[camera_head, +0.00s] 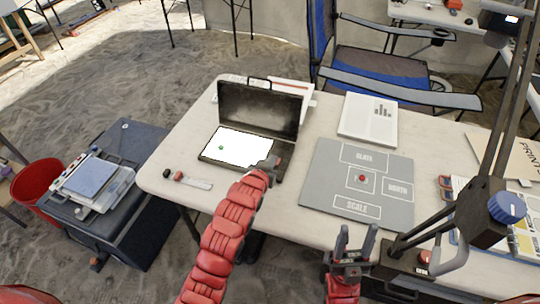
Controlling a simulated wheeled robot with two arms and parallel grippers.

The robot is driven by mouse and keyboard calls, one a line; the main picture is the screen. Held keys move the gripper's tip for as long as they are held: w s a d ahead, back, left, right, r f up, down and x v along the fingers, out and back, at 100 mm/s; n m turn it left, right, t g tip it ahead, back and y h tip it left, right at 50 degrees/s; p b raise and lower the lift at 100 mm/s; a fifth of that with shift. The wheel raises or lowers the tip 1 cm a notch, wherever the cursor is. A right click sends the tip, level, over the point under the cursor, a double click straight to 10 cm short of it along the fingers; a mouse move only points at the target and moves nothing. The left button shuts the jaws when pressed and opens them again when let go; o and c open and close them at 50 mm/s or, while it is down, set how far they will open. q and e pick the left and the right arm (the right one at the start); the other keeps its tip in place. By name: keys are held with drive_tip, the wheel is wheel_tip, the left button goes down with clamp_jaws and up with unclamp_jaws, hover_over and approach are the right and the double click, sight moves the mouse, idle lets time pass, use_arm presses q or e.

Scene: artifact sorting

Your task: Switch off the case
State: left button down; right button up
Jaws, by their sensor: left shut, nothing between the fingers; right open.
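The dark case (256,110) stands on the table with its lid raised and its base panel (235,146) glowing white. A small green dot (221,148) shows on the lit panel. My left gripper (275,163) is shut and empty at the right front corner of the case's base; whether it touches the case I cannot tell. It hides that corner and any switch there. My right gripper (355,240) is open and empty, pointing up at the table's front edge, below the grey mat.
A grey mat (320,182) with labelled boxes and a small red object (361,179) lies right of the case. A white booklet (352,131) lies behind it. A lamp arm with a blue knob (507,207) stands at right. A small scale bar (196,183) lies at front left.

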use_arm(q)
drive_tip(key=shift+s+f, duration=0.15)
drive_tip(key=shift+f, duration=0.5)
drive_tip(key=shift+s+a+f+b, duration=0.15)
drive_tip(key=shift+f+b, duration=0.5)
drive_tip(key=shift+f, duration=0.2)
drive_tip(key=shift+r+p, duration=0.3)
drive_tip(key=shift+r, duration=0.1)
drive_tip(key=shift+r, duration=0.75)
